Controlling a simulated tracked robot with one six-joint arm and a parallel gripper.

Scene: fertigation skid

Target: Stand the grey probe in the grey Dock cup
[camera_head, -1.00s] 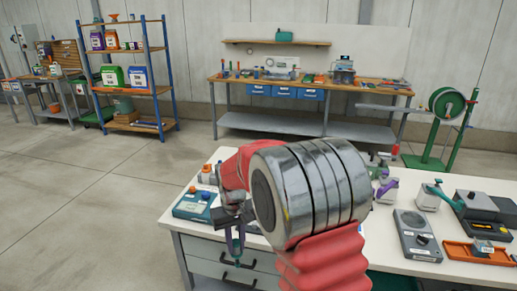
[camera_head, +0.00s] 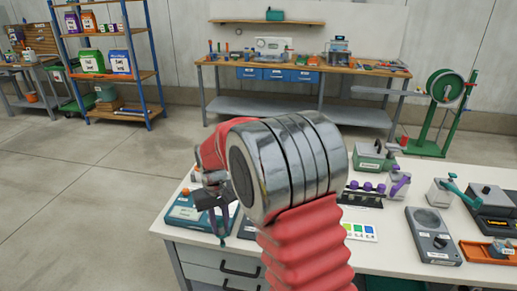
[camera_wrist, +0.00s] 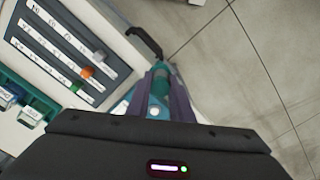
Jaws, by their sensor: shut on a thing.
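My gripper (camera_head: 220,228) hangs over the left end of the white table, left of my arm's silver wrist joint. It is shut on a slim teal-grey thing (camera_wrist: 160,86), which shows between its two fingers in the wrist view. Its colour looks more teal than grey, and its lower end is not clear, so I cannot tell for sure that it is the grey probe. I cannot make out the grey Dock cup in either view. My arm hides part of the table.
A teal box (camera_head: 182,210) sits at the table's left end. A panel (camera_wrist: 62,46) with grey, orange and green knobs shows in the wrist view. A dark rack (camera_head: 362,198) with purple tops, a grey scale-like device (camera_head: 432,236) and an orange tray (camera_head: 478,254) are to the right.

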